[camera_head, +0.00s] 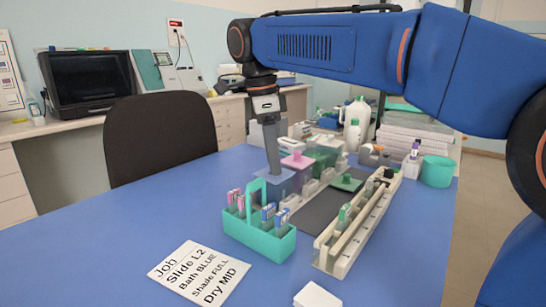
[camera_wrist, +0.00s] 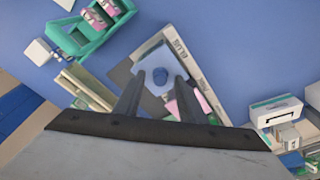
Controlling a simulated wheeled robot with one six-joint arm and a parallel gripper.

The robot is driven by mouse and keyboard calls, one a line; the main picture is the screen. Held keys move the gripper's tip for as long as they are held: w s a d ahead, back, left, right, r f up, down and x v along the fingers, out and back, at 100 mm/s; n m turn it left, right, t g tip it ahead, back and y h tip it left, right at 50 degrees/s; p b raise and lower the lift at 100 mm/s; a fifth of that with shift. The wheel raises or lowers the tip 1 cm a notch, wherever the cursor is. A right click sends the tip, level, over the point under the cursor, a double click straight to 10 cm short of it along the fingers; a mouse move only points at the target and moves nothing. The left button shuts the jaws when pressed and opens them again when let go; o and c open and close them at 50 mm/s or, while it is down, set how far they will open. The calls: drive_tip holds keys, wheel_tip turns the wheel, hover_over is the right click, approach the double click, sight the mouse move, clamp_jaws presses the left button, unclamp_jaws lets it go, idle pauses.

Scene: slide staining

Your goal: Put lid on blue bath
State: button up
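The blue bath (camera_head: 285,187) is a translucent blue box in the row of baths, just behind the teal slide carrier. In the wrist view, a light blue square lid (camera_wrist: 152,57) with a darker blue knob (camera_wrist: 160,76) appears beside the printed word BLUE. The lid looks seated on or just over the bath; any gap cannot be told. My gripper (camera_wrist: 160,80) points down over it, fingers apart, one on each side of the knob. In the head view, the fingers (camera_head: 271,150) reach down to the bath and hide part of its top.
The teal carrier (camera_head: 260,238) with slides stands in front. A pink-lidded bath (camera_head: 297,162) and a green bath (camera_head: 326,150) stand behind. A long cream rack (camera_head: 360,220) is to the right. A job card (camera_head: 199,273) lies front left. The table's left side is clear.

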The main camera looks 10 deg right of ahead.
drive_tip(key=shift+r, duration=0.1)
wheel_tip(320, 180, up, 7)
drive_tip(key=a, duration=0.1)
idle(0.4)
drive_tip(key=shift+r, duration=0.1)
